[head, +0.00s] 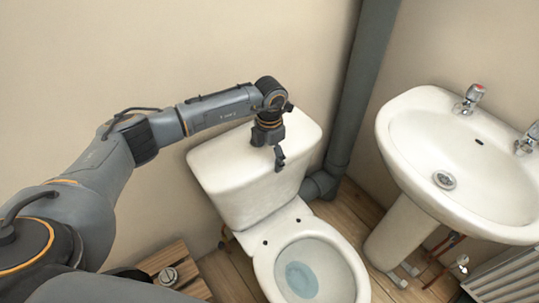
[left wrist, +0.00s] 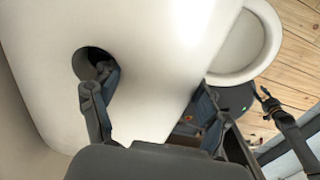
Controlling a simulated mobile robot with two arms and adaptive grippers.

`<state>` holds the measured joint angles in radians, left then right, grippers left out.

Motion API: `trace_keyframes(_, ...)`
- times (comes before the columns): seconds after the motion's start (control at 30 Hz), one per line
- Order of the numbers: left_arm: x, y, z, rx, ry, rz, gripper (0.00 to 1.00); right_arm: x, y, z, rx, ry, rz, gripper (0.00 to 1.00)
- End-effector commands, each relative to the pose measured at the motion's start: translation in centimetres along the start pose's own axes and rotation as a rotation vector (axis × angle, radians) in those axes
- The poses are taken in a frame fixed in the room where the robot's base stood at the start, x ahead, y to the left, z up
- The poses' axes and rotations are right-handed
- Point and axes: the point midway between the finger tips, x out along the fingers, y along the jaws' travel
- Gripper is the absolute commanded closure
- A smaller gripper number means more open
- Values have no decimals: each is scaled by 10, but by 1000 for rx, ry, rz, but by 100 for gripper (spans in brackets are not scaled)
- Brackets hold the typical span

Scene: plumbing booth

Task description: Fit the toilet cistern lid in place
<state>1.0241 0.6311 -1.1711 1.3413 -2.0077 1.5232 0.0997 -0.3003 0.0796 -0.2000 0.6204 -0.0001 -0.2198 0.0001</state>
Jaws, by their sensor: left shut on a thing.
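The white cistern lid (head: 225,150) is on top of the white toilet cistern (head: 250,205), roughly in line with it. I cannot tell whether it rests fully on the rim. My left gripper (head: 273,152) is over the lid and shut on it. In the left wrist view the lid (left wrist: 160,45) has a round hole; one finger of the left gripper (left wrist: 158,85) goes into the hole and the other is beyond the lid's edge. My right gripper (left wrist: 267,104) shows small in the left wrist view, away from the lid, its fingers apart and empty.
The toilet bowl (head: 315,270) is in front of the cistern. A grey pipe (head: 360,95) runs up the wall on its right. A washbasin (head: 480,180) stands further right. A wooden crate or stool (head: 165,265) with a metal fitting is at the lower left.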

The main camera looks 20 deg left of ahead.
Motion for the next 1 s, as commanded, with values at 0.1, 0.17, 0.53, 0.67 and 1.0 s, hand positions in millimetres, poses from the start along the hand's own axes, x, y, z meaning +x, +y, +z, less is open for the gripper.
trace_keyframes(0.1,-2,0,2,0,-5,1,88,0,0,0,0,0,0,65)
trace_keyframes(0.17,-2,0,2,0,-5,0,88,0,0,0,0,0,0,65)
trace_keyframes(0.53,-1,0,0,0,-2,-1,0,0,0,0,0,-1,0,65)
trace_keyframes(0.67,4,-1,-2,0,7,-4,0,1,0,0,0,-1,0,65)
trace_keyframes(1.0,-37,0,1,1,-3,0,0,1,1,0,0,-1,1,65)
